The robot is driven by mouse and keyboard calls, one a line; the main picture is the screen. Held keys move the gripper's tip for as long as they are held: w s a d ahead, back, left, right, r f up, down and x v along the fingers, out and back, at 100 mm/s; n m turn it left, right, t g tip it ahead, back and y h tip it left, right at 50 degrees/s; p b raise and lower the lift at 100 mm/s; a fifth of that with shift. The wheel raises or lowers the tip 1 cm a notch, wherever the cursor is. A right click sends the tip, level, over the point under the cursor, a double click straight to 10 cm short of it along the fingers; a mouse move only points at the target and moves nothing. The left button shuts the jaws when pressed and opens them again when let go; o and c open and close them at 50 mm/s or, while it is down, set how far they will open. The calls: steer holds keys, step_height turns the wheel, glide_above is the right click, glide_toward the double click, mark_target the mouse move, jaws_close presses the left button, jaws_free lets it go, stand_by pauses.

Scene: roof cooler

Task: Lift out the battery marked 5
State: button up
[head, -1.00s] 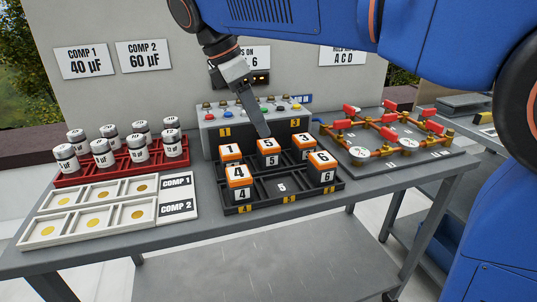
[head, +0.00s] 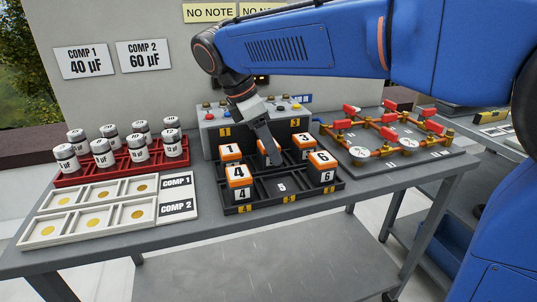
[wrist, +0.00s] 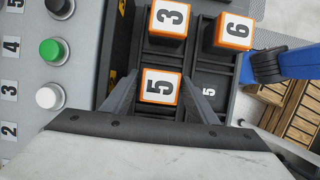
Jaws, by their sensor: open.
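The battery marked 5 (wrist: 161,87) has an orange top edge and a white label. It stands upright in the black rack (head: 262,208), in the back row between batteries 1 (head: 230,152) and 3 (head: 302,142). My gripper (wrist: 160,105) is open, with one finger on each side of battery 5 in the wrist view. I cannot tell whether the fingers touch it. In the head view my gripper hides most of that battery. Batteries 4 (head: 239,174) and 6 (head: 321,160) stand in the front row, with an empty slot marked 5 (head: 282,187) between them.
A grey panel with coloured buttons (head: 219,116) stands close behind the rack. A red rack of capacitors (head: 88,172) and a white tray (head: 102,218) lie at left. A board with red-handled valves (head: 395,148) is at right. The bench front is clear.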

steer(key=shift+c, duration=0.3)
steer(key=c, duration=1)
steer(key=shift+r, duration=0.1)
